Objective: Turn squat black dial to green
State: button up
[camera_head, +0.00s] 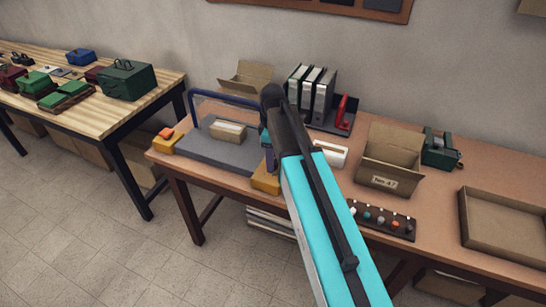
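No squat black dial can be made out clearly, and no green mark for it can be read. A dark strip (372,226) with several small knobs, white, teal, grey and orange-red, lies at the front edge of the brown table, right of my arm. My turquoise and black arm reaches from the bottom middle up over this table. My gripper (267,157) seems to be at its far end, beside the right side of a grey plate (205,149) with a blue frame. The arm hides most of it, so its fingers cannot be read.
A small carton lies on the grey plate; yellow blocks (265,183) flank it. Binders (312,92), a red object, an open labelled box (388,163), a green device (440,149) and a shallow tray (500,225) stand on the table. A light-wood table (120,112) with green cases is left.

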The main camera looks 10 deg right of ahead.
jog(key=shift+f, duration=0.15)
jog(key=c, duration=1)
jog(key=shift+c, duration=0.2)
